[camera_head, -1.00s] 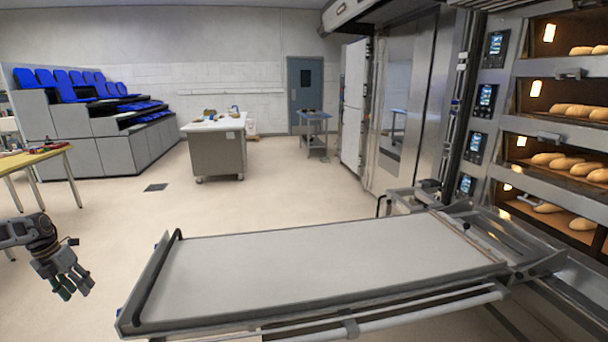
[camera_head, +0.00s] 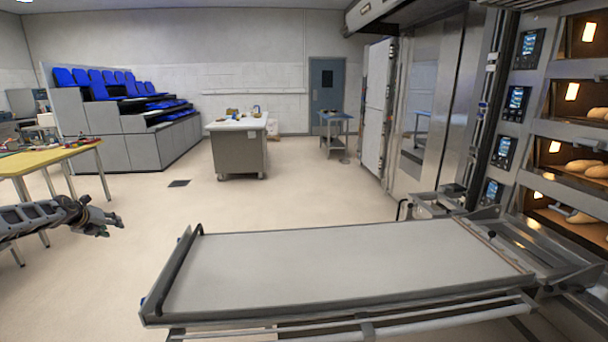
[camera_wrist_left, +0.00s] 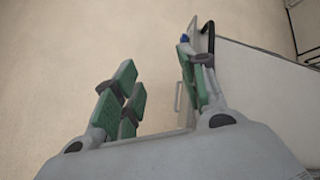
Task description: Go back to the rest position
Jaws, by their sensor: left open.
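My left gripper (camera_head: 112,224) is at the left of the head view, over bare floor and apart from the loader tray. The loader tray (camera_head: 340,265), a flat pale board in a metal frame, stands out in front of the ovens. Its corner and dark handle bar also show at the right of the left wrist view (camera_wrist_left: 270,85). My right gripper is in neither view.
The deck oven (camera_head: 560,150) with loaves in lit chambers stands at the right. A yellow-topped table (camera_head: 45,160) is at the far left. A white-topped counter (camera_head: 238,150) and a small metal table (camera_head: 335,128) stand at the back. Open floor lies between.

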